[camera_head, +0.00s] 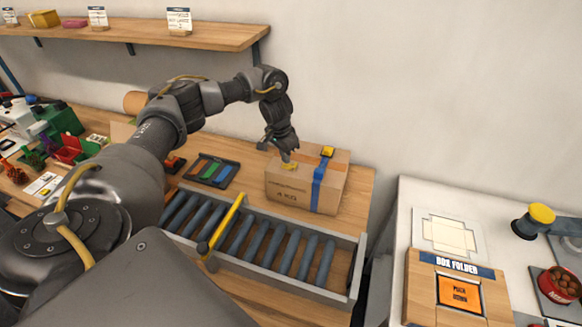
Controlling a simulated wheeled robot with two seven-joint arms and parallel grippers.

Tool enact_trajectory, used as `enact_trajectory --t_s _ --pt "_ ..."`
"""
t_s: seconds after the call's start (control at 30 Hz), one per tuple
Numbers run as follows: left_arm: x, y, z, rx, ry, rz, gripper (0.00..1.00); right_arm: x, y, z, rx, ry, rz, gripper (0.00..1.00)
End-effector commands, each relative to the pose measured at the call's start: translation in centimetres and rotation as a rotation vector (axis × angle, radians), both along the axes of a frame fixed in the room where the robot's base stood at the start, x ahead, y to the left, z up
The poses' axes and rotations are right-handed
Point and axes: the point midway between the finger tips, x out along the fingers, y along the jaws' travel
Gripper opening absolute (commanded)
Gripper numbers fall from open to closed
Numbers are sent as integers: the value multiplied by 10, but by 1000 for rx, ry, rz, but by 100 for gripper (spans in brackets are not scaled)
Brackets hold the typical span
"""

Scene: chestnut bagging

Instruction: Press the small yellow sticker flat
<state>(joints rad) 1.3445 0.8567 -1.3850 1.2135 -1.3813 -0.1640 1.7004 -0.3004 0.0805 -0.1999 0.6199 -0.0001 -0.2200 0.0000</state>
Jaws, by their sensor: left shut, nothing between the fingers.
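A small yellow sticker (289,167) lies on the top of a brown cardboard box (290,195), near its left front edge. The box stands on the wooden table with a blue band (318,188) around it. My left gripper (287,157) is shut, points down, and its tips are at or just above the sticker. I cannot tell whether they touch it. The gripper partly hides the sticker's far side. My right gripper is not in view.
A yellow-topped item (327,151) sits on the box over the band. A roller conveyor (262,245) with a yellow bar runs in front. A dark tray (211,171) with coloured strips lies left of the box. A white table (428,190) with a box folder (458,290) stands right.

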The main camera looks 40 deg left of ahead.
Motion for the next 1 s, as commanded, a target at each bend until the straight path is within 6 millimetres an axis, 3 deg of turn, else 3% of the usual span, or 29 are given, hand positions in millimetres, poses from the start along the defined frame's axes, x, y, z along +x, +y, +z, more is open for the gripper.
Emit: enact_trajectory --t_s 1.0 --pt "0 0 -15 0 0 0 0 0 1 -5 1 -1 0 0"
